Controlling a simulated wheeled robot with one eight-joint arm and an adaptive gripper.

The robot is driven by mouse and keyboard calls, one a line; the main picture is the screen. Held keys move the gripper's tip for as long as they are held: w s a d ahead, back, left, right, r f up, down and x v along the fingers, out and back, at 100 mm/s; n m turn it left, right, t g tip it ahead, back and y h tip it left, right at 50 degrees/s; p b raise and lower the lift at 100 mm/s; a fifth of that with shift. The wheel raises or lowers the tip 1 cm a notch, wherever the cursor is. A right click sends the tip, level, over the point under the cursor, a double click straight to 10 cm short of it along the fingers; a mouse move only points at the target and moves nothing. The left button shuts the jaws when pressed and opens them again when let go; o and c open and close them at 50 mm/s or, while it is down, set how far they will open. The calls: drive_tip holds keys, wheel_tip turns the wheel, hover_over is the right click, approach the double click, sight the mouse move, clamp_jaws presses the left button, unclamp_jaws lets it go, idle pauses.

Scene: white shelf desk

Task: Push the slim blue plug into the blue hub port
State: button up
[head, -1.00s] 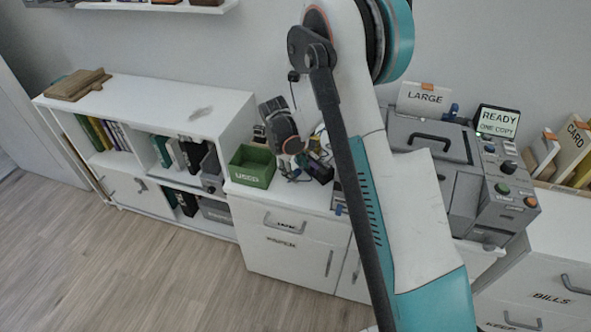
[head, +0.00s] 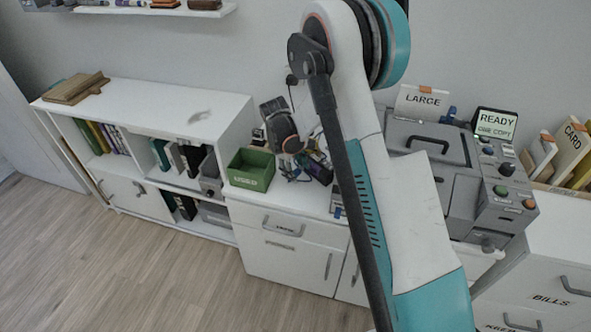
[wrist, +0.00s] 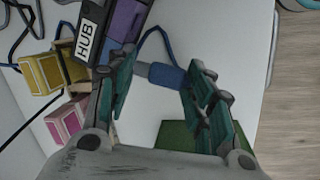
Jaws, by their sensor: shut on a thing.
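My gripper (wrist: 162,68) is shut on the slim blue plug (wrist: 165,76), which lies crosswise between the two teal-lined fingers. A blue cable (wrist: 160,42) shows beside it. The dark hub (wrist: 88,42), with a white HUB label and a purple part (wrist: 125,20), is just left of and beyond the fingers in the wrist view. The left finger overlaps the hub's near end, so I cannot tell whether the plug touches it. In the head view the hub (head: 319,170) is small beside my gripper (head: 296,166), partly behind my arm.
A yellow block (wrist: 40,73) and a pink block (wrist: 63,120) lie left of the hub among loose cables. The green tray (head: 250,170) stands close by on the white cabinet top. A grey copier (head: 430,160) is to the right. The white bookshelf top (head: 150,108) is mostly clear.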

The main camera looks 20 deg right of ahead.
drive_tip(key=shift+d, duration=0.1)
idle(0.4)
drive_tip(key=shift+s+d+m+g, duration=0.2)
drive_tip(key=shift+m, duration=0.4)
drive_tip(key=shift+s+d+m+g, duration=0.15)
drive_tip(key=shift+d+m+g, duration=0.05)
drive_tip(key=shift+m, duration=0.4)
drive_tip(key=shift+s+d+r, duration=0.1)
drive_tip(key=shift+s+d, duration=0.05)
drive_tip(key=shift+d, duration=0.2)
idle(0.5)
